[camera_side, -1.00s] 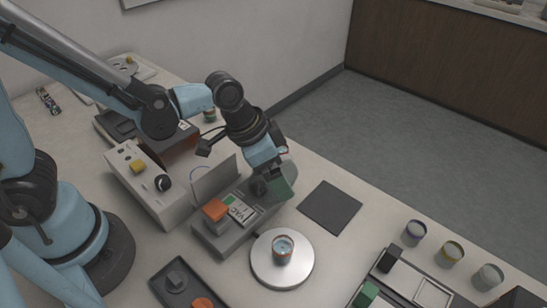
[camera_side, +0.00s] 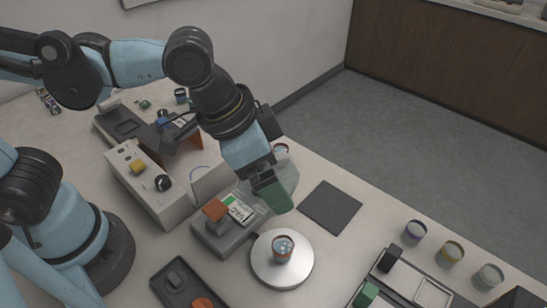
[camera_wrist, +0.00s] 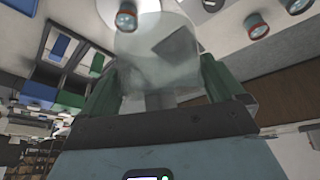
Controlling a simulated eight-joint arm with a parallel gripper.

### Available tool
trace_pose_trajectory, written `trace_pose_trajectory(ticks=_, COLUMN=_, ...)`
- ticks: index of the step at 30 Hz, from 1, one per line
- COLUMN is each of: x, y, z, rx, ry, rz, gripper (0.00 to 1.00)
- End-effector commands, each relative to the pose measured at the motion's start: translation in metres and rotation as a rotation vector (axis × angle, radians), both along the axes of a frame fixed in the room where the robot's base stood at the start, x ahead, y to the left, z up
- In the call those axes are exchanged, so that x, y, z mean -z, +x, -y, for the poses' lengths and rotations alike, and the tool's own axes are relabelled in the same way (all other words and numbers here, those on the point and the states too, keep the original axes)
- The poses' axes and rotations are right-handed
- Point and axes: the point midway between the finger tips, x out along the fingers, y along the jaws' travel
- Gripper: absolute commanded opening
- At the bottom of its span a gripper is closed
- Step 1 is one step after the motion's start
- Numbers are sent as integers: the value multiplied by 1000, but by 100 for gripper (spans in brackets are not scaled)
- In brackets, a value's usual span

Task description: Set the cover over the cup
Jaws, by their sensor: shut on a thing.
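The cup (camera_side: 283,248) stands upright on a round pale plate (camera_side: 262,268) in the side view. Both also show at the top of the wrist view, the cup (camera_wrist: 126,18) and the plate (camera_wrist: 98,9). My gripper (camera_side: 272,190) is above the table, behind the cup and apart from it. Its green fingers are shut on a translucent cover (camera_side: 289,174), partly hidden behind them in the side view. In the wrist view the cover (camera_wrist: 150,48) sits between the fingers of my gripper (camera_wrist: 160,88). The cover is raised and not over the cup.
A grey unit with a VAC label (camera_side: 238,211) and an orange block (camera_side: 215,209) stands left of the gripper. A dark square mat (camera_side: 331,207) lies to the right. Several jars (camera_side: 415,230) and a tray (camera_side: 413,284) are at right; a dark tray (camera_side: 166,289) is at front left.

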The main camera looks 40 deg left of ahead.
Motion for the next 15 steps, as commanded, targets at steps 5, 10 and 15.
trace_pose_trajectory(ticks=5, x=-10, y=-14, z=10, rx=3, ry=0, rz=1, gripper=59)
trace_pose_trajectory(ticks=10, x=-4, y=-17, z=19, rx=34, ry=-22, rz=32, gripper=59)
trace_pose_trajectory(ticks=15, x=17, y=-16, z=34, rx=124, ry=-80, rz=118, gripper=59)
